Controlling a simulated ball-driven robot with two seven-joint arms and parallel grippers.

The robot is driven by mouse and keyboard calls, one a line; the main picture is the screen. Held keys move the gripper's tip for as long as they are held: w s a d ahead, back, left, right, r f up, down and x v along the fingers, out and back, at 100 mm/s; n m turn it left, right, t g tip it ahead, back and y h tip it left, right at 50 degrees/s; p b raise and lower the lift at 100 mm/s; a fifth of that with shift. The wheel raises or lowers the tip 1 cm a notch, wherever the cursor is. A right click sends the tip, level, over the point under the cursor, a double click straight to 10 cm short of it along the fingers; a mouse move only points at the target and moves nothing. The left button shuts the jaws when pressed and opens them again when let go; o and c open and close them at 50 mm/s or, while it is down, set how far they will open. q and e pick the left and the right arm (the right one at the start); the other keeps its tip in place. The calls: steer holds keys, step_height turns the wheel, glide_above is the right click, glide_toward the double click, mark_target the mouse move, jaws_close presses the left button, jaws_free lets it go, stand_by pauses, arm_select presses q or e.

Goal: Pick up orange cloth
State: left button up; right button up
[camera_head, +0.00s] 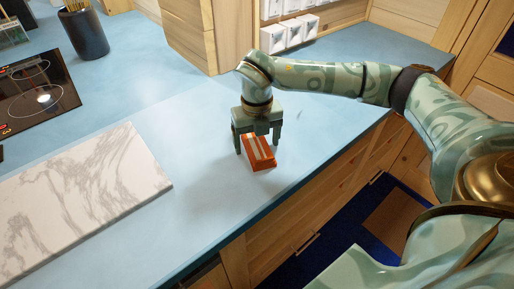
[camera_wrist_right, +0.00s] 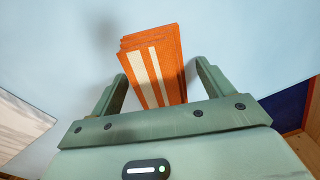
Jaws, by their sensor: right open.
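The orange cloth (camera_head: 259,152) is a folded stack with pale stripes, lying on the blue countertop. It also shows in the right wrist view (camera_wrist_right: 154,62), where it lies between and beyond the two fingers. My right gripper (camera_head: 257,148) points down over the cloth with its jaws open, one finger on each side. In the right wrist view my right gripper (camera_wrist_right: 158,83) shows clear space at the left finger; the right finger is close to the cloth's edge. I cannot tell if the fingers touch it. My left gripper is not in view.
A white marble board (camera_head: 82,205) lies left of the cloth on the blue countertop (camera_head: 200,215). A black cooktop (camera_head: 36,92) and a dark utensil holder (camera_head: 85,34) are farther left. A wooden cabinet (camera_head: 205,35) stands behind. The counter's front edge is right of the cloth.

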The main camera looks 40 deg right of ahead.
mark_target(257, 140)
steer(key=shift+r, duration=0.15)
steer(key=shift+c, duration=1.2)
steer(key=c, duration=0.9)
steer(key=shift+r+p, duration=0.3)
steer(key=shift+r, duration=0.25)
step_height(257, 140, up, 3)
steer(key=shift+f+p, duration=0.1)
steer(key=shift+p, duration=0.5)
steer(key=s+r+p, duration=0.1)
steer(key=s+r, duration=0.1)
steer(key=r, duration=0.1)
steer(key=s+a+r+p, duration=0.1)
steer(key=s+r, duration=0.2)
steer(key=shift+s+a+r, duration=0.1)
steer(key=shift+s+a, duration=0.05)
steer(key=shift+s, duration=0.05)
steer(key=s+r, duration=0.1)
steer(key=s, duration=0.1)
steer(key=s+a+r, duration=0.1)
steer(key=s, duration=0.2)
steer(key=s+a+r+p, duration=0.1)
steer(key=s, duration=0.2)
steer(key=shift+s, duration=0.15)
